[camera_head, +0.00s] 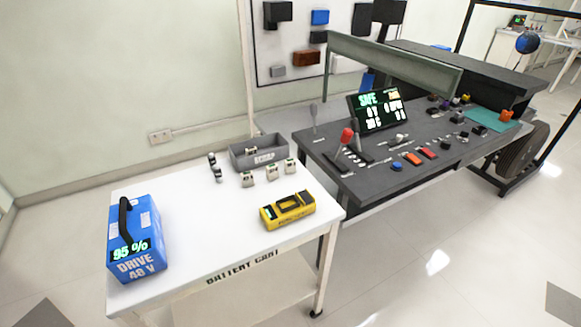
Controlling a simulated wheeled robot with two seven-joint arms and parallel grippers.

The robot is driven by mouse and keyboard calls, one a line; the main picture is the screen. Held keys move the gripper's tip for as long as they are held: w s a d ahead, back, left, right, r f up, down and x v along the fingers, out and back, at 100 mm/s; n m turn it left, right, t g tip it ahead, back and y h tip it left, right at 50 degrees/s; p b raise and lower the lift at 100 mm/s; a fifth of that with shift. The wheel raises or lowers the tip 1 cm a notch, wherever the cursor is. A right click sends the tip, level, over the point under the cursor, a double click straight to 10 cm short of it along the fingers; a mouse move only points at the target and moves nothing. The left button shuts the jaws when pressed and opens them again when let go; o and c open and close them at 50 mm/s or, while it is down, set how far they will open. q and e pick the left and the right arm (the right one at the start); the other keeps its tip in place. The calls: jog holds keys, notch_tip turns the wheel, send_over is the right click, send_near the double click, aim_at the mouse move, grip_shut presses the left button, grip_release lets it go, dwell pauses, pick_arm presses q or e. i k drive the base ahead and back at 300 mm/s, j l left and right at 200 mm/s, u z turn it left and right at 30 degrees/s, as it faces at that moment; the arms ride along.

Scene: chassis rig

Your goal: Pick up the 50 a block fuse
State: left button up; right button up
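Several small pale blocks with dark parts stand on the white battery cart, in front of a grey bin (243,160). They are a left block (248,180), a middle block (272,174) and a right block (291,166). They look like block fuses, but their markings are too small to read, so I cannot tell which is the 50 A one. Another small pale item seems to lie inside the grey bin, partly hidden by its wall. Neither of my grippers is in view.
The white cart (215,235) also holds a blue 48 V drive battery (137,240) at front left, a yellow device (287,210) and small dark-and-silver pieces (215,170). The cart's middle is clear. A dark bench (345,180) with a red-knobbed lever and display stands close to the right.

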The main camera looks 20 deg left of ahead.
aim_at(289, 165)
jog(key=i+l+u, duration=0.4)
jog(key=l, duration=0.25)
jog(key=i+l+u, duration=0.2)
jog(key=l, duration=0.15)
jog(key=l+u, duration=0.15)
jog(key=l, duration=0.2)
jog(key=i+l+u, duration=0.2)
jog(key=l, duration=0.2)
jog(key=l+u, duration=0.2)
jog(key=l, duration=0.2)
